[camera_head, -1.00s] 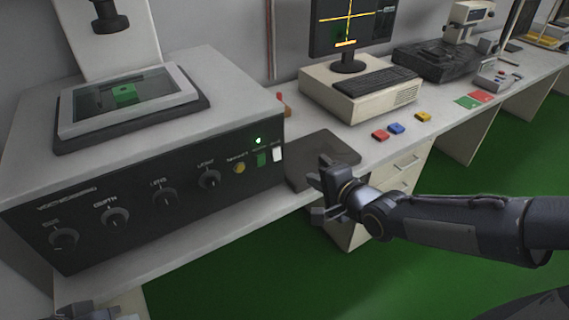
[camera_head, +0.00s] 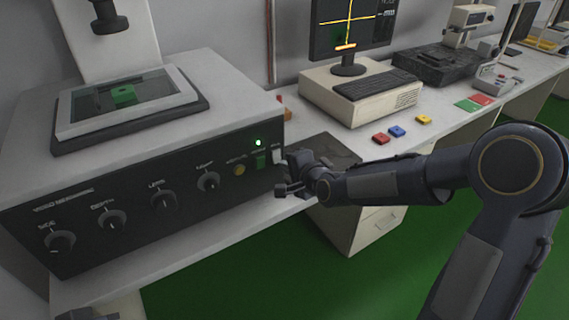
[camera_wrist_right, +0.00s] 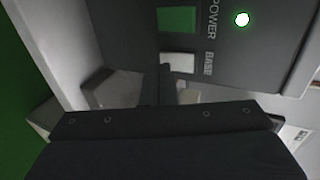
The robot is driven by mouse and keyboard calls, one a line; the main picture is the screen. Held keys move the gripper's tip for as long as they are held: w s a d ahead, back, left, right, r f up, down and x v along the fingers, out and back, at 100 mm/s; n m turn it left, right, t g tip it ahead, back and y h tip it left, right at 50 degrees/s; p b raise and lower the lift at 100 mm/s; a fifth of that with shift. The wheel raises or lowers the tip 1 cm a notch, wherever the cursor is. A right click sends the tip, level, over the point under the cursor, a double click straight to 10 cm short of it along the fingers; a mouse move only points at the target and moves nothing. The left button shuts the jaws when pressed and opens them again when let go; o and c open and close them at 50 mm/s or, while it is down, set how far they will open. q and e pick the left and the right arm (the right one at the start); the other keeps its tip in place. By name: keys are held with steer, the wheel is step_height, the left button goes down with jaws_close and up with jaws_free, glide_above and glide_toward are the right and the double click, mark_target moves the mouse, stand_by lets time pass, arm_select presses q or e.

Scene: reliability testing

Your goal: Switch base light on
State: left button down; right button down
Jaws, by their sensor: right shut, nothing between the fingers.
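The machine (camera_head: 130,215) has a black front panel with knobs, a yellow button, a green power switch (camera_head: 261,160) and a white base switch (camera_head: 277,156). The green light above them is lit. My right gripper (camera_head: 284,178) is shut and empty, just in front of the panel's right end, by the white switch. In the right wrist view the base switch (camera_wrist_right: 178,63) sits beside the "BASE" label, and the shut fingertips (camera_wrist_right: 167,80) are close to it; I cannot tell whether they touch. Only a bit of my left gripper (camera_head: 88,314) shows at the bottom left edge.
A dark flat pad (camera_head: 325,150) lies on the bench right of the machine. A computer (camera_head: 360,97) with keyboard and monitor stands behind it, with red, blue and yellow blocks (camera_head: 397,131) in front. Green floor is open below the bench.

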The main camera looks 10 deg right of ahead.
steer(key=shift+w+a+f, duration=0.1)
steer(key=shift+w+a, duration=0.05)
steer(key=shift+w, duration=0.3)
steer(key=shift+w+b, duration=0.15)
steer(key=shift+b, duration=0.8)
steer(key=shift+a+r+p, duration=0.1)
steer(key=shift+r+p, duration=0.25)
steer(key=shift+r, duration=0.5)
steer(key=shift+f, duration=0.1)
